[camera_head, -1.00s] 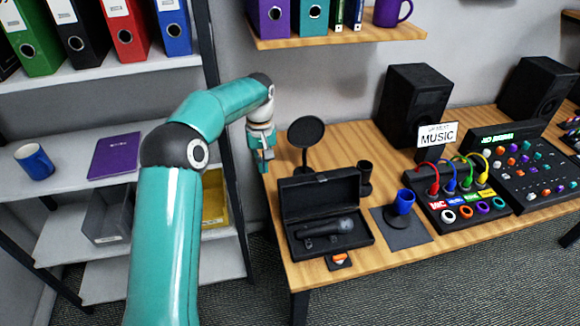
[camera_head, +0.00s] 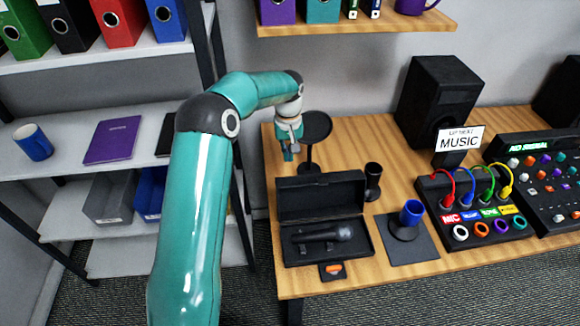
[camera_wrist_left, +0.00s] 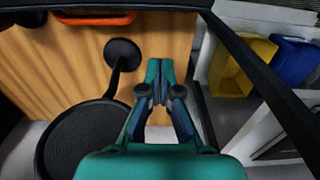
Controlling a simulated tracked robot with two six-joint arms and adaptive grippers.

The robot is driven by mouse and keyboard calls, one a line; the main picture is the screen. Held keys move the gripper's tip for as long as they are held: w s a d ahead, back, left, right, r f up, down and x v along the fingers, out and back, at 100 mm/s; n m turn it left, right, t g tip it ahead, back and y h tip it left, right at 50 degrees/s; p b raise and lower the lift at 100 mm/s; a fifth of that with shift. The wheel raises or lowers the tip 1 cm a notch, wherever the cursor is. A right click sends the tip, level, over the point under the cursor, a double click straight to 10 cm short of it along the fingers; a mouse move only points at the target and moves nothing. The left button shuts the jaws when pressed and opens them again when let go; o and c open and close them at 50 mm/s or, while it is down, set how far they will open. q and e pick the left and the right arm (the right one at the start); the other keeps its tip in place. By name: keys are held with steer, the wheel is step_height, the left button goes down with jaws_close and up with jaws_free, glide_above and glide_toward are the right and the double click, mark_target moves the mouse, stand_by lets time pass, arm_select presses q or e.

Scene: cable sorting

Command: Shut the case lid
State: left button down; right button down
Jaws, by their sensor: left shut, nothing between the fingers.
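The black case (camera_head: 372,248) stands open on the wooden table, its lid (camera_head: 320,196) raised at the back. A dark microphone (camera_head: 325,234) lies inside. My left gripper (camera_head: 289,152) is shut and empty, above the table behind the left part of the lid and beside the round pop filter (camera_head: 316,127). In the left wrist view my shut fingertips (camera_wrist_left: 158,78) point over bare wood and touch nothing visible. An orange handle-like piece (camera_wrist_left: 95,18) shows at that view's top edge; I cannot tell if it belongs to the case. My right gripper is not in view.
The pop filter's disc (camera_wrist_left: 95,142) and base are close to my left gripper. A shelf unit (camera_head: 70,160) stands left.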

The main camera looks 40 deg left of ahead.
arm_select(q)
steer(key=s+d+f+p, duration=0.1)
steer(key=s+d+f, duration=0.1)
steer(key=shift+s+d+f+p, duration=0.25)
steer(key=shift+d+f+p, duration=0.1)
steer(key=shift+d, duration=0.05)
stand_by(0.5)
